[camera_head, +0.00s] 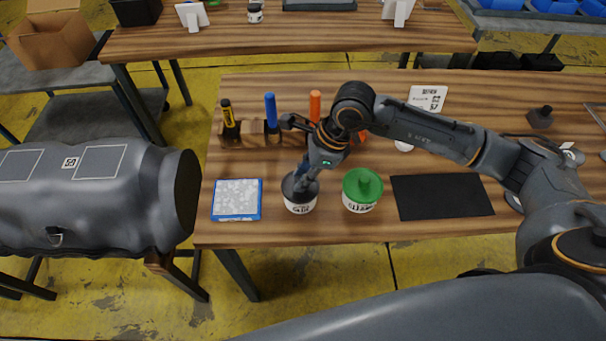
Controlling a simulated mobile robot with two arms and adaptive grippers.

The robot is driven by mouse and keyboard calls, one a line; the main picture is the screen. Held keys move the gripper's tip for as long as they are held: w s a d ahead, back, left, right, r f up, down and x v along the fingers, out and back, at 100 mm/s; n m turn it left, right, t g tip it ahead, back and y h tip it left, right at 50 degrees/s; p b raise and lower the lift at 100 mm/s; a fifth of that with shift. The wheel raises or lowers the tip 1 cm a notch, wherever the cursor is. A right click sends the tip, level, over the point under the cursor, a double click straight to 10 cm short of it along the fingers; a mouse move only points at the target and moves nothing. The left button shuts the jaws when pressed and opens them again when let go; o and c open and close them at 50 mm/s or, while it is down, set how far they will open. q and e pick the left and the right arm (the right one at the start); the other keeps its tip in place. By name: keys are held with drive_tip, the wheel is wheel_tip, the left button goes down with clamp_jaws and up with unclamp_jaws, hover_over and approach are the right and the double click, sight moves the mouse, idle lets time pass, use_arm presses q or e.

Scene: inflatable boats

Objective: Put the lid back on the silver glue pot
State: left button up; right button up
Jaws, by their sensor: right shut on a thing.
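My right gripper (300,180) reaches down from the right and is shut on a dark lid (291,186). The lid sits at the mouth of a pot with a white label (299,207), near the table's front edge. The gripper hides part of the lid, and I cannot tell whether it is fully seated. The pot's silver colour is hard to make out. A pot with a green lid (362,187) stands just right of it. My left gripper is not in view.
A blue-edged box (236,199) lies left of the pots, and a black mat (442,197) lies right. A wooden rack (255,133) with upright tools stands behind. A grey inflatable tube (90,195) lies left of the table. A second table (290,38) stands at the back.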

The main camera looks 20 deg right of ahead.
drive_tip(key=o, duration=1.4)
drive_tip(key=shift+o, duration=0.2)
drive_tip(key=shift+r, duration=0.1)
drive_tip(key=shift+r+p, duration=1.7)
drive_tip(key=shift+r, duration=1.75)
clamp_jaws()
drive_tip(key=shift+f, duration=0.25)
